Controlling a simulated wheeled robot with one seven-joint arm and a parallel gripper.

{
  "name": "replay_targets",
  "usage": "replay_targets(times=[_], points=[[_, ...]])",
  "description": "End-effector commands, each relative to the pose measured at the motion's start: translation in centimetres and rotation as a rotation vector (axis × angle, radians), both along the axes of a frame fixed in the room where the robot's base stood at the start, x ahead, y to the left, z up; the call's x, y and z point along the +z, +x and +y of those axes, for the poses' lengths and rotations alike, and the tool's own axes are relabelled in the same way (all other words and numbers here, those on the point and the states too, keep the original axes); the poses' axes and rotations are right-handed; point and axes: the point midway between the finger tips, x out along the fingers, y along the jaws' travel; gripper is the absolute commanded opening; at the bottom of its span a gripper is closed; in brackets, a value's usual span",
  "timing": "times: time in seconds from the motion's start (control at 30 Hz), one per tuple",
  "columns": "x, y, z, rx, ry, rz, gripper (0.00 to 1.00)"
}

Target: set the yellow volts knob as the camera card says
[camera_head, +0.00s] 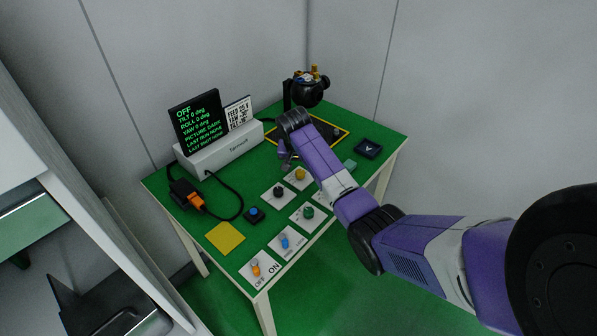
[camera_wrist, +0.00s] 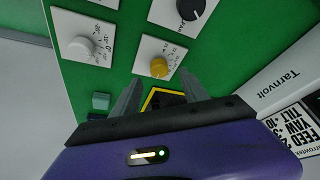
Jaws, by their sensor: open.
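The yellow knob (camera_head: 300,174) sits on a white plate on the green table. In the wrist view the yellow knob (camera_wrist: 159,67) lies just beyond and between my fingertips, with its dial marks too small to read. My gripper (camera_wrist: 158,90) is open and empty, apart from the knob. In the head view my gripper (camera_head: 285,152) is near the knob, partly hidden by its wrist. The white card (camera_head: 238,114) leans behind the white Tarnvolt box; its top line seems to read FEED 25 V, with yaw and tilt lines below.
The black display (camera_head: 195,122) reads OFF, with tilt, roll and yaw at 0 deg. The black gimbal camera (camera_head: 309,89) stands at the back. Close by are a black knob (camera_wrist: 191,9), a white knob (camera_wrist: 80,47) and a teal block (camera_wrist: 101,101). Orange and blue switches stand at the front.

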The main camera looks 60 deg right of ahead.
Motion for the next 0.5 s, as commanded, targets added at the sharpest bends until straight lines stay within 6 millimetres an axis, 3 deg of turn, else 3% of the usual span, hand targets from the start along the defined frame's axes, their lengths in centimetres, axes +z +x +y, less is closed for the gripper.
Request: replay_targets(times=[0.2, 0.5], points=[[-2.8, 0.4, -1.2, 0.001, 0.000, 0.002, 0.52], [-4.4, 0.6, -1.8, 0.001, 0.000, 0.000, 0.52]])
